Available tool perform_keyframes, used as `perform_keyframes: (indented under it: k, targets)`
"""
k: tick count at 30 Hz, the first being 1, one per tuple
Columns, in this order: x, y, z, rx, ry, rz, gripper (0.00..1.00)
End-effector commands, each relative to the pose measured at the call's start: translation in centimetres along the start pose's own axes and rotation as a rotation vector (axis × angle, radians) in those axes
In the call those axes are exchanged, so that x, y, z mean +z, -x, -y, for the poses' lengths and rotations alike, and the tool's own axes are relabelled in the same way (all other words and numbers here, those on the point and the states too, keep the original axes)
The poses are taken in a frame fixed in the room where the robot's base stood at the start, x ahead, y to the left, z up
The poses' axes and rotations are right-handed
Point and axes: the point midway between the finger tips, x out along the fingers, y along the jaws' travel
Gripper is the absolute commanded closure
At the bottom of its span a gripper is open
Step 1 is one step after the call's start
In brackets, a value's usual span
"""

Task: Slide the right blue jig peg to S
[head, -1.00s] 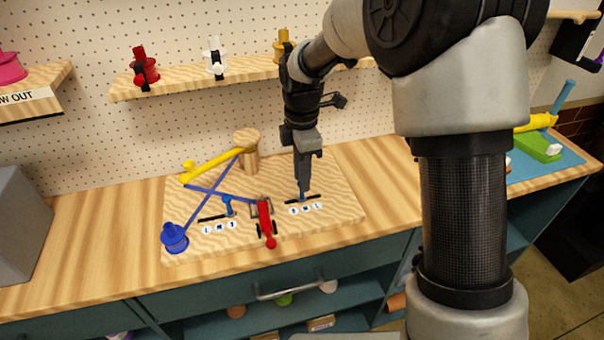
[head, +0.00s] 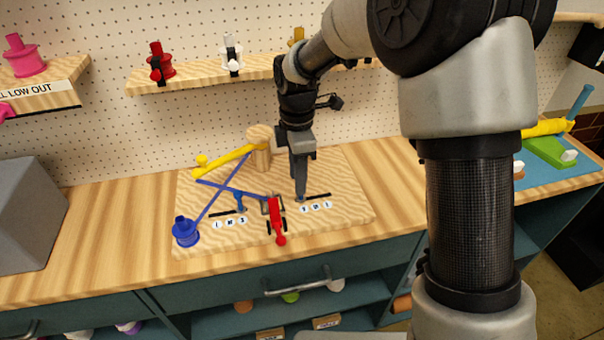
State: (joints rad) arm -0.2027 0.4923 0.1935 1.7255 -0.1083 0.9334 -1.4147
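The wooden jig board (head: 340,215) lies on the workbench. Its right dark slot (head: 318,196) has small white letter tags (head: 316,206) in front, too small to read surely now. My gripper (head: 300,195) points down at the slot's left end, its fingers closed about the right blue jig peg (head: 300,199). Only a bit of that peg shows below the fingertips. The left blue jig peg (head: 239,203) stands at the right end of the left slot (head: 222,214), which has its own letter tags (head: 230,220).
A red tool (head: 276,215) lies between the slots. Crossed blue strips (head: 215,203), a blue spool (head: 185,232), a yellow piece (head: 225,160) and a wooden post (head: 262,150) are on the board. A grey box (head: 25,215) stands left.

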Motion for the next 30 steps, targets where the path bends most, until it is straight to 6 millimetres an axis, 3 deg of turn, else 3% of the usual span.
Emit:
perform_keyframes:
  k: [9, 14, 30]
  targets:
    - [0.2, 0.1, 0.0, 0.000, -0.002, 0.003, 0.64]
    - [0.3, 1.8, -0.1, 0.003, -0.002, 0.003, 0.64]
    - [0.2, 14.2, -0.1, 0.004, -0.002, 0.002, 0.64]
